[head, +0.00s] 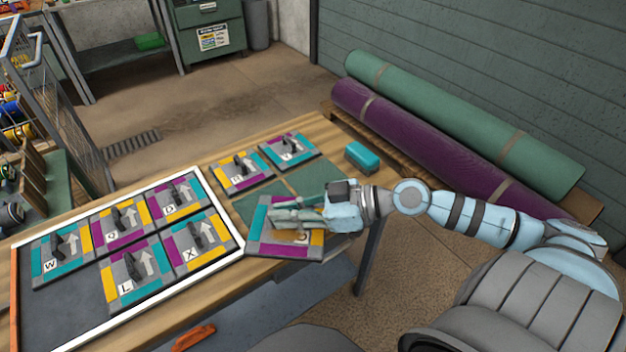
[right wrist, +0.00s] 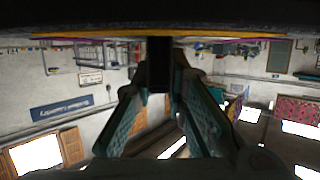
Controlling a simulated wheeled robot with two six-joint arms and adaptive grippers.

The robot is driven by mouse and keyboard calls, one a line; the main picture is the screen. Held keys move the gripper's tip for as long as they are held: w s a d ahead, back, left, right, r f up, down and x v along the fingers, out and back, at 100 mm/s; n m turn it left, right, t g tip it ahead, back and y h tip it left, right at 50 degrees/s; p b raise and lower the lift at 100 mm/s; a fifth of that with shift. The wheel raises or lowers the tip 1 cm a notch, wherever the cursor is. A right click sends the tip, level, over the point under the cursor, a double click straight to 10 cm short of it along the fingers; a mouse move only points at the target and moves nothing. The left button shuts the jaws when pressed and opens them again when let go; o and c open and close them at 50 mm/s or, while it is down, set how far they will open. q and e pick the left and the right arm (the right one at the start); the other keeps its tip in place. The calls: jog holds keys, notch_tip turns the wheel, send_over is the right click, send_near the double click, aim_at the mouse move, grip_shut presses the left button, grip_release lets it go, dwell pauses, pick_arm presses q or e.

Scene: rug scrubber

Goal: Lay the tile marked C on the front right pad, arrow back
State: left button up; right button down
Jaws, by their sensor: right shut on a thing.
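My right gripper (head: 288,214) is shut on the black handle (right wrist: 160,72) of a tile (head: 285,249). The tile is grey with teal, purple and yellow edge strips. It hangs over the table's front edge, just in front of the bare green pads. Its letter is partly covered and I cannot read it surely; its arrow is hidden by the gripper. The front right pad (head: 318,178) is bare and partly behind the gripper. The front left pad (head: 258,207) is also bare. Two tiles lie on the back pads, one at left (head: 231,184) and one at right (head: 306,154).
A white-rimmed tray (head: 224,205) at left holds several handled tiles, among them W, L and X, with an empty space at its front left. A teal block (head: 362,157) stands right of the pads. Rolled rugs (head: 450,115) lie beyond the table.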

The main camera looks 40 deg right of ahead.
jog(key=w+d+r+m+t+h+b, duration=0.35)
jog(key=w+d+m+h, duration=0.2)
jog(key=w+d, duration=0.35)
jog(key=w+d+r+m+t+h+b, duration=0.2)
jog(key=w+d+r+m+h+b, duration=0.3)
jog(key=d, duration=0.6)
jog(key=shift+n+g+h, duration=0.25)
jog(key=shift+n, duration=0.2)
jog(key=f+b, duration=0.1)
jog(key=f, duration=0.6)
jog(key=f+b, duration=0.2)
jog(key=f, duration=0.4)
jog(key=w+f+b, duration=0.1)
jog(key=f, duration=0.6)
jog(key=shift+d+f+b, duration=0.1)
jog(key=shift+f+b, duration=0.25)
jog(key=shift+r, duration=0.1)
pick_arm(q)
notch_tip(320, 180, down, 14)
jog(key=s+a, duration=0.1)
jog(key=shift+s+a+r, duration=0.15)
jog(key=shift+a+r, duration=0.05)
jog(key=shift+a, duration=0.2)
pick_arm(e)
jog(key=c, duration=1.6)
grip_release()
jog(key=shift+s, duration=0.1)
